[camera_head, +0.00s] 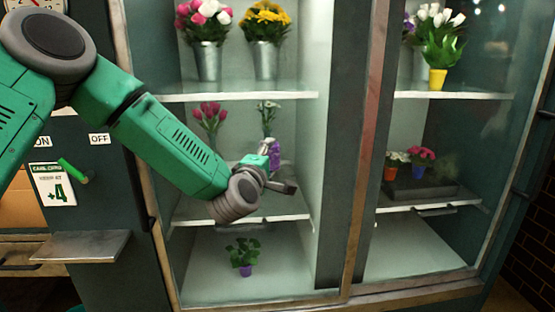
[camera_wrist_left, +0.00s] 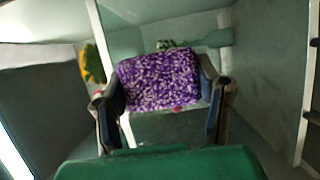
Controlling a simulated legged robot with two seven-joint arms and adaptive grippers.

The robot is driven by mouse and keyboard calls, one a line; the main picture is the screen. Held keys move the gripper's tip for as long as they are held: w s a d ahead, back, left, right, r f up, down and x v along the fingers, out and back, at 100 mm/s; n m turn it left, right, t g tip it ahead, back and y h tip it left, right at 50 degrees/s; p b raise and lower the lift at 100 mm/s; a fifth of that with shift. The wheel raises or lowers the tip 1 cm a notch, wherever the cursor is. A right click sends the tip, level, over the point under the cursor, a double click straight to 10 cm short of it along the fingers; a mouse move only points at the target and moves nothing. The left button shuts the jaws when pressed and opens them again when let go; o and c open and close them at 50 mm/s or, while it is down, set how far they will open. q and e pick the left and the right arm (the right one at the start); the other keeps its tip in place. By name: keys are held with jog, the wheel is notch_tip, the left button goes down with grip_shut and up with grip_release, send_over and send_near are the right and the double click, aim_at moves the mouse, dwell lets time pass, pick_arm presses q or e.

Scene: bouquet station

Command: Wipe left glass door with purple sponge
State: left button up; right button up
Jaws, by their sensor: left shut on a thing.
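The purple sponge (camera_head: 275,156) is in my left gripper (camera_head: 272,176), in front of the left glass door (camera_head: 305,130) at about its middle height. In the left wrist view, the speckled purple sponge (camera_wrist_left: 160,80) sits between the two dark fingers of the left gripper (camera_wrist_left: 160,96), which are shut on its sides. The sponge is only partly seen in the head view, behind the wrist and fingers. I cannot tell whether it touches the glass. My right gripper is in neither view.
Behind the glass, shelves (camera_head: 240,96) hold flower buckets (camera_head: 207,60) and a small potted plant (camera_head: 244,257). The right door (camera_head: 470,150) stands beside a metal frame strip. A small metal ledge (camera_head: 80,246), a green lever (camera_head: 73,170) and ON/OFF labels (camera_head: 99,139) are at the left.

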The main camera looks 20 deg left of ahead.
pick_arm(q)
jog(key=shift+s+a, duration=0.7)
jog(key=shift+a, duration=0.45)
jog(key=shift+s+a, duration=0.7)
jog(key=shift+a, duration=0.4)
jog(key=shift+s+a, duration=0.7)
jog(key=shift+a, duration=0.45)
send_near(243, 154)
jog(key=shift+w+d, duration=0.25)
jog(key=shift+d, duration=0.35)
jog(key=shift+w+d, duration=0.3)
jog(key=shift+d, duration=0.25)
jog(key=s, duration=0.1)
jog(key=s+d, duration=0.1)
jog(key=shift+s+d+b, duration=0.25)
jog(key=shift+d+b, duration=0.05)
jog(key=shift+b, duration=0.1)
